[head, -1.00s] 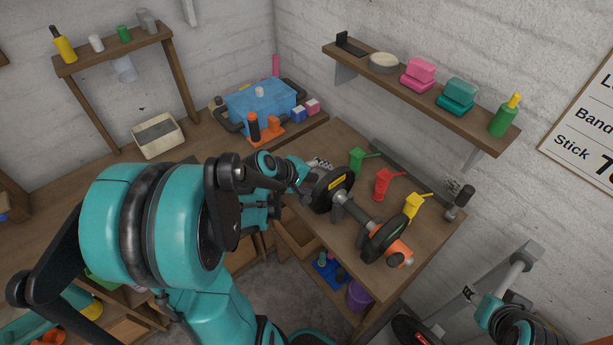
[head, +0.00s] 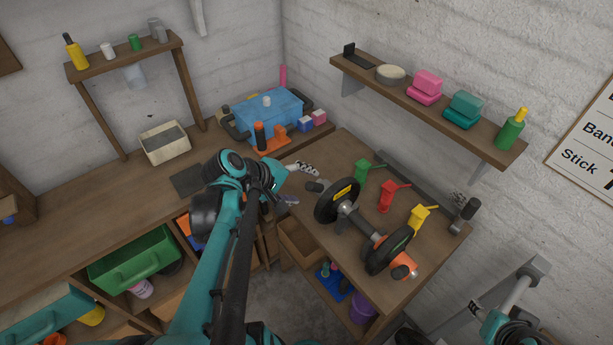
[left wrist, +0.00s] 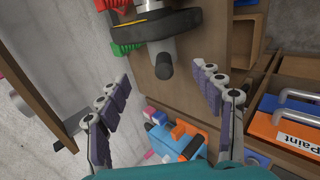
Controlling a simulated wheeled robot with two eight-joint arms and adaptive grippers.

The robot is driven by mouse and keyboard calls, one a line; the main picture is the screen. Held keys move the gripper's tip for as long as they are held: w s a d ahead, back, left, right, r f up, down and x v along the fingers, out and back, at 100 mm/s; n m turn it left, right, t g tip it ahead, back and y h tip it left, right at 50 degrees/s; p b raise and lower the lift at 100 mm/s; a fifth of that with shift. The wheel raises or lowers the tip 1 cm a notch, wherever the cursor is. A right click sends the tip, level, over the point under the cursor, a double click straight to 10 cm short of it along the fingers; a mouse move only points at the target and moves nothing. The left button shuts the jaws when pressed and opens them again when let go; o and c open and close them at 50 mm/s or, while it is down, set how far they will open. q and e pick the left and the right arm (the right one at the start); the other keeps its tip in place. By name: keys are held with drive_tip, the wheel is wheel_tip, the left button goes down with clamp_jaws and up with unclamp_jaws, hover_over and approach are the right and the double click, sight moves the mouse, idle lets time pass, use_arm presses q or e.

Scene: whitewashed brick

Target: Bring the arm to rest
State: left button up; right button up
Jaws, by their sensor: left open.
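My left arm (head: 222,250) rises from the bottom of the head view and bends right at its wrist. My right gripper does not show.
Green (head: 363,173), red (head: 387,197) and yellow (head: 418,217) items stand behind the bar. A blue toolbox (head: 268,113) and an orange-based holder (head: 272,145) stand in the corner. A shelf (head: 420,107) overhangs the right bench. The left bench (head: 100,215) is largely clear.

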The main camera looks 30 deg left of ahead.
use_arm(q)
drive_tip(key=s+d+f+m+y+b, duration=0.1)
drive_tip(key=s+d+f+m, duration=0.1)
drive_tip(key=d+m, duration=0.5)
drive_tip(key=s+d+f+m+g+y+b, duration=0.1)
drive_tip(key=s+d+f+m+b, duration=0.1)
drive_tip(key=d+m, duration=0.4)
drive_tip(key=shift+s+d+m+y, duration=0.35)
drive_tip(key=shift+s+m+y, duration=0.05)
drive_tip(key=shift+s+m, duration=0.3)
idle(1.2)
